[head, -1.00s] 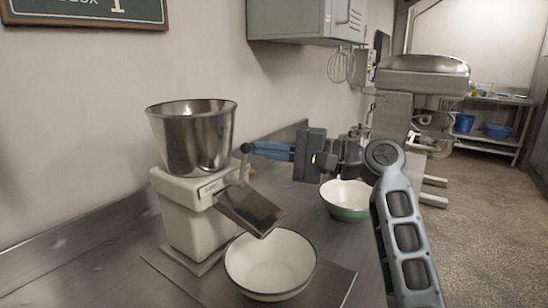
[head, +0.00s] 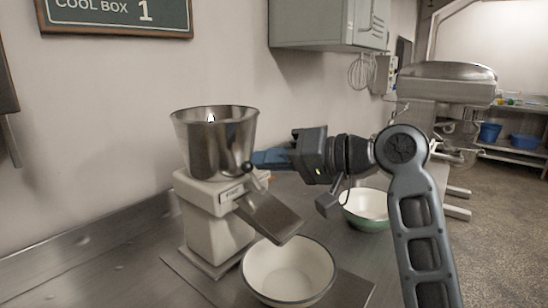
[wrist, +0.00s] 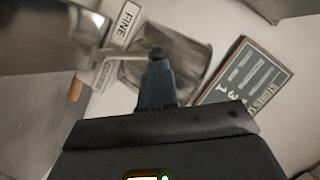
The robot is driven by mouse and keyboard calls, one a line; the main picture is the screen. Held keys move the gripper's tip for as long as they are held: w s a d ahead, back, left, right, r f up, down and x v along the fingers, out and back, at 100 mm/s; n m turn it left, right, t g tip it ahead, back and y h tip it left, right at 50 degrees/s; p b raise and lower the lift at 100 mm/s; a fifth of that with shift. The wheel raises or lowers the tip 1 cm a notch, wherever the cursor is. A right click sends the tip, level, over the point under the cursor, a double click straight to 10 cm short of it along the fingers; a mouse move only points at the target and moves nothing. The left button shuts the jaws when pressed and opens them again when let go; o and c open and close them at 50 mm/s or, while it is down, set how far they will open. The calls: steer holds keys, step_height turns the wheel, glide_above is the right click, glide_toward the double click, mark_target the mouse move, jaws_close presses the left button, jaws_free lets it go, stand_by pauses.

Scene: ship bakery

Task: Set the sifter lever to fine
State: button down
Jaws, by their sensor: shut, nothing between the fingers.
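The sifter (head: 215,225) is a pale machine with a steel hopper (head: 205,145) and a steel chute (head: 268,218). Its lever has a dark round knob (head: 248,167), which also shows in the wrist view (wrist: 157,52) on a thin light rod (wrist: 125,53). A FINE label (head: 232,192) is on the body; the wrist view shows it at one side of the rod (wrist: 126,20) and a second, blurred label (wrist: 97,76) at the other. My gripper (head: 254,160) is shut and empty, its blue fingertips (wrist: 157,66) at the knob, seemingly touching it.
A white bowl (head: 290,275) stands under the chute. A second, green-sided bowl (head: 366,212) stands behind my arm. A wall cabinet (head: 320,25) hangs above, with a whisk (head: 361,72) below. A large mixer (head: 445,85) stands at the back right.

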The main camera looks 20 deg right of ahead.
steer(key=shift+s+a+f+n, duration=0.1)
steer(key=shift+s+a+n, duration=0.05)
steer(key=shift+a+n, duration=0.15)
steer(key=shift+h, duration=0.3)
